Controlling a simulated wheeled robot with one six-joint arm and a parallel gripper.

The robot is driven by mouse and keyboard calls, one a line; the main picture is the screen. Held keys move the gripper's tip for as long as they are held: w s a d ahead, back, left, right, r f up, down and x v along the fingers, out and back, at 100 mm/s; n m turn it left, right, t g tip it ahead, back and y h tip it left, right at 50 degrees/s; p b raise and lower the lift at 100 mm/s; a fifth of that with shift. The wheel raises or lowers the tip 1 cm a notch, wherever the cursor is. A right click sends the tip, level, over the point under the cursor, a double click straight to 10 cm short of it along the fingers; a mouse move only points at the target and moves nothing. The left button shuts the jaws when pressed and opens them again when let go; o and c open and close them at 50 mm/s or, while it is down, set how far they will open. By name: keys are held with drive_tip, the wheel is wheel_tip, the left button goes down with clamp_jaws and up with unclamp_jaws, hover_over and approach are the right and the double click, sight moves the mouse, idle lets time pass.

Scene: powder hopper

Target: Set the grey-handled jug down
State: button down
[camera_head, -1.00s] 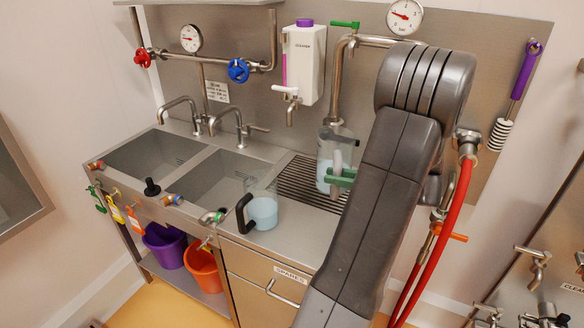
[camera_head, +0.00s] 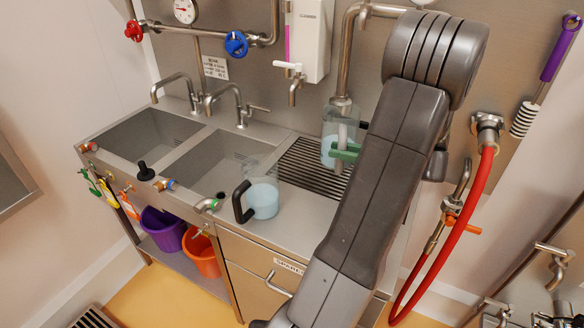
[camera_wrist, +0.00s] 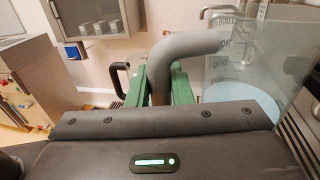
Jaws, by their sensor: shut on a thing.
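The grey-handled jug (camera_head: 328,146) is clear, with pale blue contents. It stands upright at the ribbed drain grating (camera_head: 302,172), under the bent steel pipe. I cannot tell whether its base touches the grating. My gripper (camera_head: 345,152) has green jaws shut on the grey handle. In the wrist view the handle (camera_wrist: 185,48) rises between the green jaws (camera_wrist: 163,80), and the jug's graduated wall (camera_wrist: 232,62) is to the right. The jug's base is hidden there by my gripper body.
A black-handled jug (camera_head: 263,198) with pale blue contents stands on the steel counter left of the grating. Two sinks (camera_head: 150,134) are farther left. The bent pipe (camera_head: 347,60) comes down close above the held jug. A red hose (camera_head: 478,210) hangs at right.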

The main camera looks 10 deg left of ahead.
sight(339, 173)
wheel_tip(339, 173, down, 8)
drive_tip(key=b, duration=0.7)
drive_tip(key=shift+r, duration=0.1)
drive_tip(key=w+a+f+p, duration=0.2)
drive_tip(key=w+a+f, duration=0.1)
drive_tip(key=w+a, duration=0.8)
drive_tip(key=shift+a+f+p, duration=0.3)
drive_tip(key=shift+a+p, duration=0.05)
drive_tip(key=shift+a, duration=1.25)
drive_tip(key=shift+w, duration=0.1)
drive_tip(key=shift+f, duration=0.15)
drive_tip(key=c, duration=1.3)
unclamp_jaws()
